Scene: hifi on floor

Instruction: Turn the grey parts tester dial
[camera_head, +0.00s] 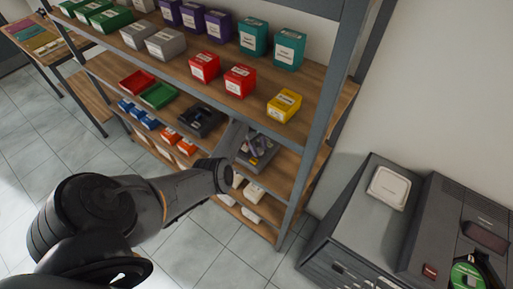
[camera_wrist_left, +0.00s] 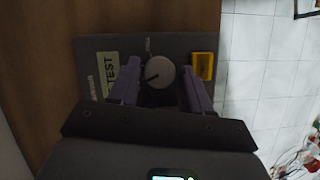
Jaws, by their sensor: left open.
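The grey parts tester (camera_wrist_left: 188,47) lies on a wooden shelf and fills the upper middle of the left wrist view. Its round grey dial (camera_wrist_left: 160,72) has a dark pointer line. The dial sits between the two purple fingers of my left gripper (camera_wrist_left: 160,84), which is open around it; I cannot tell if either finger touches it. A yellow part (camera_wrist_left: 203,66) and a TEST label (camera_wrist_left: 107,74) flank the dial. In the head view the tester (camera_head: 258,155) is partly hidden behind my left gripper (camera_head: 250,147). My right gripper is not in view.
The shelf unit has a grey upright (camera_head: 318,110) right of the tester. A shelf above holds red boxes (camera_head: 239,80) and a yellow box (camera_head: 284,105). A black device (camera_head: 201,121) is left of the tester. Dark cabinets (camera_head: 365,225) stand at right.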

